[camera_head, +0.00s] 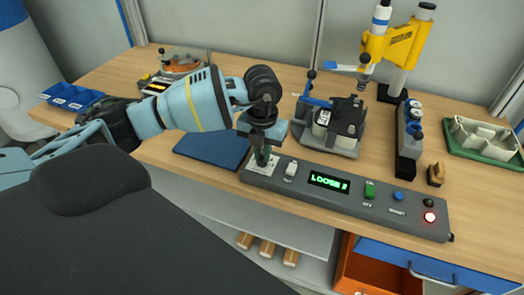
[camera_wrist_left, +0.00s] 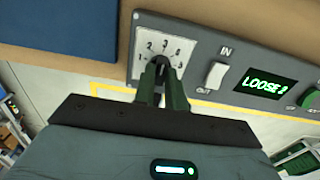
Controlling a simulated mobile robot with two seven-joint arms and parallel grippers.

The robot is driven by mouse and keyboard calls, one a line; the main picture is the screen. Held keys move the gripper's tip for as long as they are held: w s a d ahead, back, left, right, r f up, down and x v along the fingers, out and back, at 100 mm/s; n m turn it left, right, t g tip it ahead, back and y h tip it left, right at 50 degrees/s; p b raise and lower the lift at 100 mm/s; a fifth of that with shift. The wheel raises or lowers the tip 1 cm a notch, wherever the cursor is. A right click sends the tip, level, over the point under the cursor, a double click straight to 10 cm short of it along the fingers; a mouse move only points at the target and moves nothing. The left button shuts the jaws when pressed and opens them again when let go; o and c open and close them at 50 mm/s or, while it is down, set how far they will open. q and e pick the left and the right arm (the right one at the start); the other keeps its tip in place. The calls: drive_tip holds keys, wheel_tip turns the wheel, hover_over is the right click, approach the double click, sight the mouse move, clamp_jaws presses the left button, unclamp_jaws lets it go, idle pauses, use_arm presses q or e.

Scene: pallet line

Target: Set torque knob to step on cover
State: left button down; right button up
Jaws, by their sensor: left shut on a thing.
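The torque knob (camera_wrist_left: 160,63) is dark and sits on a white dial plate (camera_wrist_left: 178,42) numbered around its edge. In the head view the dial plate (camera_head: 263,170) is at the left end of a grey control panel (camera_head: 330,202). My left gripper (camera_head: 262,157) points down and is shut on the knob; its fingers (camera_wrist_left: 164,82) also show in the wrist view. The fingers hide much of the knob, and its exact setting is hard to read. The green display (camera_wrist_left: 265,84) reads LOOSE with a last character I cannot read surely. No number on a cover is legible.
A blue mat (camera_head: 212,149) lies left. A clamp fixture (camera_head: 335,128) stands behind the panel, a yellow press (camera_head: 393,45) further back.

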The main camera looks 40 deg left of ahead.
sight(262, 156)
use_arm(q)
drive_tip(key=c, duration=1.4)
unclamp_jaws()
drive_tip(key=shift+c, duration=0.2)
drive_tip(key=shift+r, duration=3.95)
